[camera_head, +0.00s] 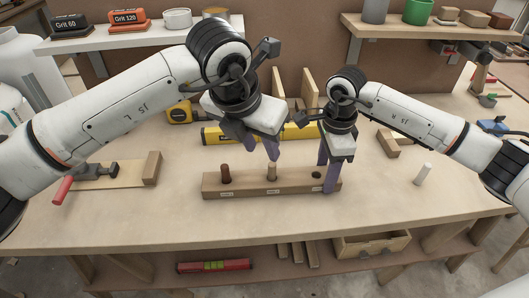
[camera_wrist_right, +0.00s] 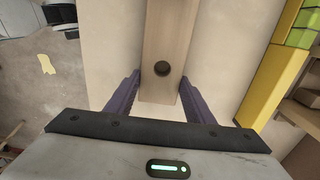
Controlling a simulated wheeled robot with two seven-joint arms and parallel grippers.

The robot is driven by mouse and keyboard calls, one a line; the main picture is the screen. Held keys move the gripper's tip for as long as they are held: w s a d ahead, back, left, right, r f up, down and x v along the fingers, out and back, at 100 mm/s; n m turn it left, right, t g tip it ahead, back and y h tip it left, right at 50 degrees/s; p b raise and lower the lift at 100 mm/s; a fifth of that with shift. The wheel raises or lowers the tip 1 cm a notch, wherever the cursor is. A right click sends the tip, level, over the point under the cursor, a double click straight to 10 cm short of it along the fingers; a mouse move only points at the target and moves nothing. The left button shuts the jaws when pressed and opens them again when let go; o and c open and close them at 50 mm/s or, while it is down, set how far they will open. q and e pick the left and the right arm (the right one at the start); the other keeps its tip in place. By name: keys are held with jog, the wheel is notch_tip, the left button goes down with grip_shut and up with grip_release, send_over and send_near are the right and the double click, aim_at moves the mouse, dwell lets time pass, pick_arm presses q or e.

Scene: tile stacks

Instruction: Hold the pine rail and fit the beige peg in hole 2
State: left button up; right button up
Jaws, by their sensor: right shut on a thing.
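The pine rail (camera_head: 245,188) lies across the table. A dark brown peg (camera_head: 225,174) stands in its left hole, the beige peg (camera_head: 272,172) stands upright in the middle hole, and the right hole (camera_head: 316,175) is empty. My right gripper (camera_head: 326,177) is shut on the rail's right end. In the right wrist view the gripper (camera_wrist_right: 160,98) has a finger at either side of the rail (camera_wrist_right: 170,35), by the empty hole (camera_wrist_right: 161,68). My left gripper (camera_head: 263,151) is open and empty, with its fingertips just above the beige peg.
A cream peg (camera_head: 423,174) stands on the table at the right. A yellow level (camera_head: 215,134) lies behind the rail. A red-handled clamp (camera_head: 97,171) sits on a board at the left. The table in front of the rail is clear.

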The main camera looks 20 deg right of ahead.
dwell(0.4)
jog(key=o, duration=1)
jog(key=shift+o, duration=0.2)
